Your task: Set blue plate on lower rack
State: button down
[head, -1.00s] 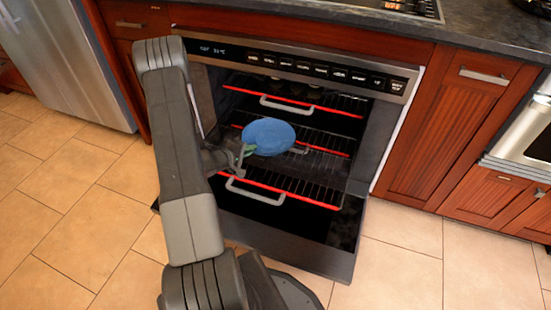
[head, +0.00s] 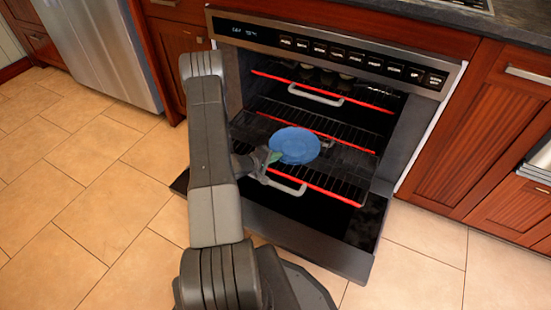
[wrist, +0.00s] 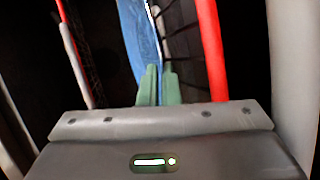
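The blue plate (head: 296,146) is inside the open oven, held by its near-left edge in my gripper (head: 272,157). In the wrist view the plate (wrist: 140,35) is seen nearly edge-on, with the green fingertips (wrist: 158,82) closed on it. The lower rack (head: 330,188), with a red front bar and a grey handle, lies below and in front of the plate. A middle rack (head: 350,143) with a red bar is partly behind the plate. I cannot tell whether the plate touches a rack.
The oven door (head: 300,238) is folded down in front. An upper rack (head: 320,92) with a red bar and handle is above. Wooden cabinets (head: 460,130) stand to the right and a steel fridge (head: 100,45) to the left. Tiled floor (head: 90,190) is clear at the left.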

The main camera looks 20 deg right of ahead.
jog(key=c, duration=1.9)
grip_release()
jog(key=shift+f, duration=0.1)
jog(key=shift+c, duration=0.2)
jog(key=shift+a+r, duration=0.2)
jog(key=shift+r, duration=0.05)
jog(key=p+v, duration=0.2)
jog(key=v, duration=0.9)
jog(key=shift+s+a+p, duration=0.15)
jog(key=shift+a+p, duration=0.15)
jog(key=shift+p, duration=0.05)
jog(key=shift+r, duration=0.15)
